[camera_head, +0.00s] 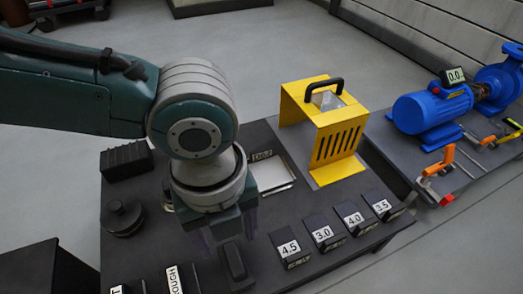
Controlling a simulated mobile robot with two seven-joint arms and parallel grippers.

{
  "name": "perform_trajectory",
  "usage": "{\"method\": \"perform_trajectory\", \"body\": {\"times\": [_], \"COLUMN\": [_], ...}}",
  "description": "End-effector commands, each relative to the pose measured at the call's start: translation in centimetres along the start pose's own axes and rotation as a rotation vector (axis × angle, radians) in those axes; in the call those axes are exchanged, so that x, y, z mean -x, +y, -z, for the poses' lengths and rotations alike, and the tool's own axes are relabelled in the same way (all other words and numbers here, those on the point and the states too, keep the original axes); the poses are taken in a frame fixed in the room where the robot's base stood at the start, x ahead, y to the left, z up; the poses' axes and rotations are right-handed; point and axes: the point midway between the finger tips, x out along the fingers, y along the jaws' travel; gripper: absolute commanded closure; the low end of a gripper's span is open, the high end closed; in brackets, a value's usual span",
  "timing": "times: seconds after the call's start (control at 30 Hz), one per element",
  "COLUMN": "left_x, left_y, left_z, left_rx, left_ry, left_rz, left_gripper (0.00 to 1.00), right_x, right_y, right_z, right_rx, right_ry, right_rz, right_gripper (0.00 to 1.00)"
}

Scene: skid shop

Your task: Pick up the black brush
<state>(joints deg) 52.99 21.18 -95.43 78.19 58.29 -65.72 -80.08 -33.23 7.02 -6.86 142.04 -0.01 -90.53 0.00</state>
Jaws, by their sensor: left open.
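My left gripper (226,238) points down over the dark table, its jaws open on either side of a narrow dark object (235,264). This object looks like the black brush, but its upper part is hidden by the gripper and its bristles cannot be made out. I cannot tell whether the fingers touch it. My right gripper is not in view.
The dark table (152,240) also holds a black ribbed block (126,161), a round black piece (122,217), a yellow slotted guard (340,135) and numbered black blocks (290,250). A blue motor (430,112) and orange-handled clamps (437,163) stand at right.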

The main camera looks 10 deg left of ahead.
Motion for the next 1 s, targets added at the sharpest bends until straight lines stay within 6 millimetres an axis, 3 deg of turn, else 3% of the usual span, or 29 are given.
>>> {"method": "perform_trajectory", "body": {"times": [0.03, 0.17, 0.4, 0.6, 0.9, 1.0], "left_x": [-1.1, -1.9, -5.5, -6.5, -10.7, -11.1], "left_y": [0.1, 0.3, 0.3, 0.2, -0.2, -0.2], "left_z": [-0.5, -0.8, -0.8, -0.9, -1.0, -1.0], "left_rx": [-0.003, -0.01, -0.01, -0.009, -0.008, -0.007], "left_ry": [-0.007, -0.013, -0.012, -0.012, -0.013, -0.013], "left_rz": [-0.005, -0.011, -0.011, -0.009, -0.011, -0.01], "left_gripper": [0.32, 0.32, 0.32, 0.32, 0.32, 0.32], "right_x": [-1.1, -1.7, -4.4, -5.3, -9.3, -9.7], "right_y": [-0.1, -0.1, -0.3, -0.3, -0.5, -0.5], "right_z": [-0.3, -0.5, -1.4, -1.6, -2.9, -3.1], "right_rx": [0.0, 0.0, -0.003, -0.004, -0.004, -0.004], "right_ry": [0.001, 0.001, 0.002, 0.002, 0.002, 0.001], "right_rz": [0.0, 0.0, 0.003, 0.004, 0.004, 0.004], "right_gripper": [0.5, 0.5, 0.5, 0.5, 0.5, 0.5]}}
